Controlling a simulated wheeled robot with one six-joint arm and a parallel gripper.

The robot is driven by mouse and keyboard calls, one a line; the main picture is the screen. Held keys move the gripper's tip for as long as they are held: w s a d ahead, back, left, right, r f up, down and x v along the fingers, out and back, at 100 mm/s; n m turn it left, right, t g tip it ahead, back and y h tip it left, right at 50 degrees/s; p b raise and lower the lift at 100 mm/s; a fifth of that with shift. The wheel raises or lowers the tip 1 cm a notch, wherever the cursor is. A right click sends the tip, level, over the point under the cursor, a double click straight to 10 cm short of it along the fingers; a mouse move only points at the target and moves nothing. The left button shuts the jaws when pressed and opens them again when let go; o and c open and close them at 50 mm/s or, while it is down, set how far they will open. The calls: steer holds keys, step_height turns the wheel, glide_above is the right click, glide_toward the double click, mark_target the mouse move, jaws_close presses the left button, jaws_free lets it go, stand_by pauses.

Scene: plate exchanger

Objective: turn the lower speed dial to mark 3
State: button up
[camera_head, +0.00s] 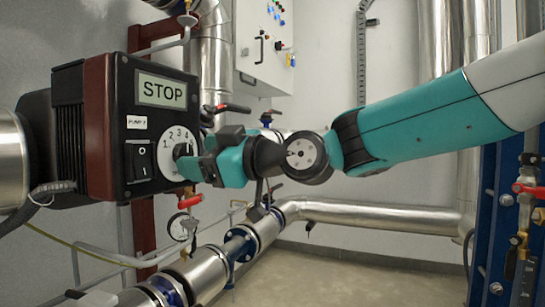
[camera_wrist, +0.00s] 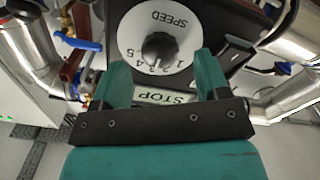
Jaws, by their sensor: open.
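The speed dial is a white round plate (camera_head: 167,165) with a dark knob (camera_head: 181,150) on the front of a dark pump control box (camera_head: 97,120). My gripper (camera_head: 187,163) is at the dial and hides its right part in the head view. In the wrist view the dial plate (camera_wrist: 140,20) appears upside down, with SPEED and marks 1 to 5 around the knob (camera_wrist: 160,48). My open gripper (camera_wrist: 161,64) has one teal finger on each side of the knob in the picture, apart from it. I cannot tell which mark the knob points to.
A STOP display (camera_head: 162,91) is above the dial and a black rocker switch (camera_head: 140,161) is left of it. A red-handled valve (camera_head: 190,201) and steel pipes (camera_head: 200,272) lie below. A white cabinet (camera_head: 265,50) is behind. Only one dial shows.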

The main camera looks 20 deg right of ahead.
steer(key=v, duration=1.4)
steer(key=shift+s+d, duration=0.2)
